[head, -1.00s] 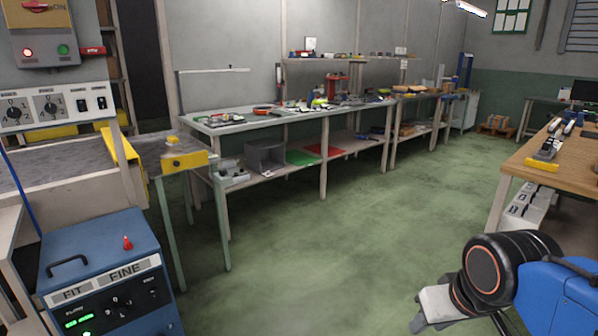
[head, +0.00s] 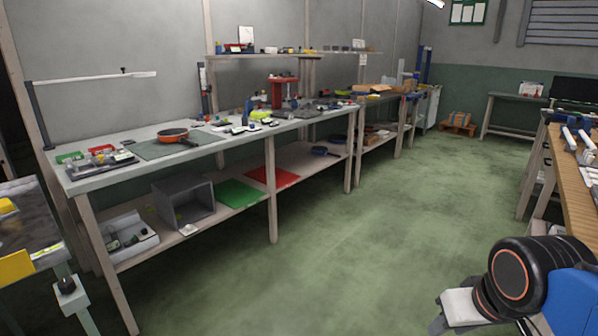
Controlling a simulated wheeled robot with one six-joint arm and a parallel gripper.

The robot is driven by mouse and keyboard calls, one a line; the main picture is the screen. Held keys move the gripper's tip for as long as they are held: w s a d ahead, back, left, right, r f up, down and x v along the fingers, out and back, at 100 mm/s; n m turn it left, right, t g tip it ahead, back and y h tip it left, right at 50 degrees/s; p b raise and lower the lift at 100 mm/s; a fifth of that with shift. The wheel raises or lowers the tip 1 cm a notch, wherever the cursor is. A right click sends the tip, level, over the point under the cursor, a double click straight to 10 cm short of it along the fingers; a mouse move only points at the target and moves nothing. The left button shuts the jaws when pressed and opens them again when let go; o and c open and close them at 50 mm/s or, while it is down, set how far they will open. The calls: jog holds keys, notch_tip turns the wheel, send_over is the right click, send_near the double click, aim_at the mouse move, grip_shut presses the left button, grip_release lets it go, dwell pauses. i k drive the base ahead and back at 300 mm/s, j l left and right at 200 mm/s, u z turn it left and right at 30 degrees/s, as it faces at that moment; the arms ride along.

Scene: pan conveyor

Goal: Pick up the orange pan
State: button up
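The orange pan (head: 173,134) sits on a dark mat (head: 150,151) on the left part of the long workbench top. It is small in the head view, with its dark handle toward the right. My arm shows at the lower right of the head view, well apart from the pan and the bench.
The workbench (head: 110,180) has a lower shelf with a grey bin (head: 183,199), a green mat (head: 239,194) and a red mat (head: 272,177). A blue pan (head: 325,151) lies on that shelf. A conveyor end (head: 30,235) stands at left. Green floor is clear ahead.

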aim_at(180, 139)
jog(key=i, duration=1.15)
jog(key=i+u, duration=0.1)
jog(key=i, duration=1)
jog(key=i+l, duration=0.2)
jog(key=i, duration=0.95)
jog(key=u, duration=1.9)
